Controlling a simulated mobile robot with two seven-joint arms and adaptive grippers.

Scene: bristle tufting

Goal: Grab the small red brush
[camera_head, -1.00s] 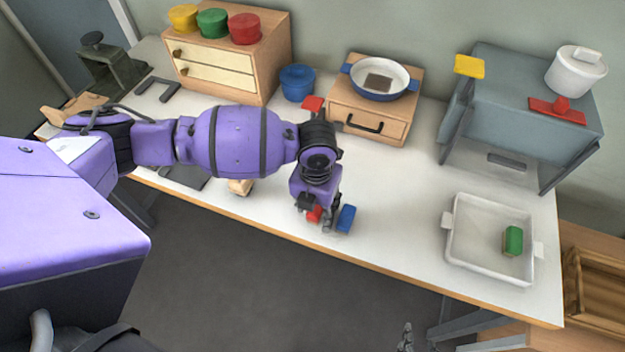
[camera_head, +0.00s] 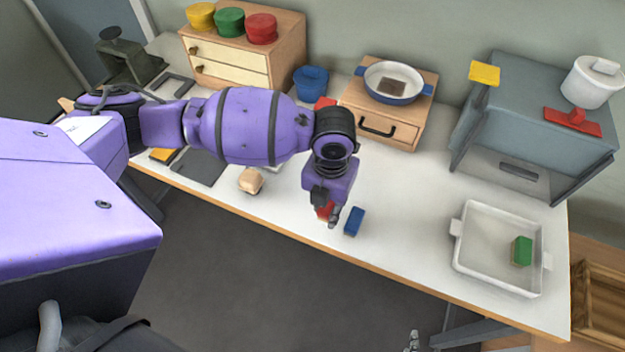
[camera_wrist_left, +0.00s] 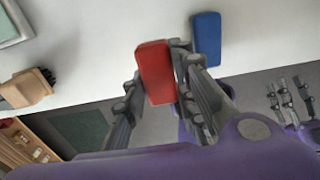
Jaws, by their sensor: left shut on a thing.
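The small red brush (camera_wrist_left: 155,72) is a rounded red block between the fingers of my left gripper (camera_wrist_left: 160,85) in the left wrist view. In the head view the red brush (camera_head: 325,210) is partly hidden by my left gripper (camera_head: 332,215), which is shut on it near the table's front edge. Whether the brush touches the table is unclear. A blue brush-like block (camera_head: 354,221) lies just right of the gripper; it also shows in the left wrist view (camera_wrist_left: 207,38). My right gripper (camera_head: 412,341) barely shows at the bottom edge.
A beige brush (camera_head: 251,180) lies left of the gripper on the white table. A white tray (camera_head: 468,216) holding a green block (camera_head: 521,251) stands right. A wooden drawer box (camera_head: 405,132) bears a pan (camera_head: 367,93).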

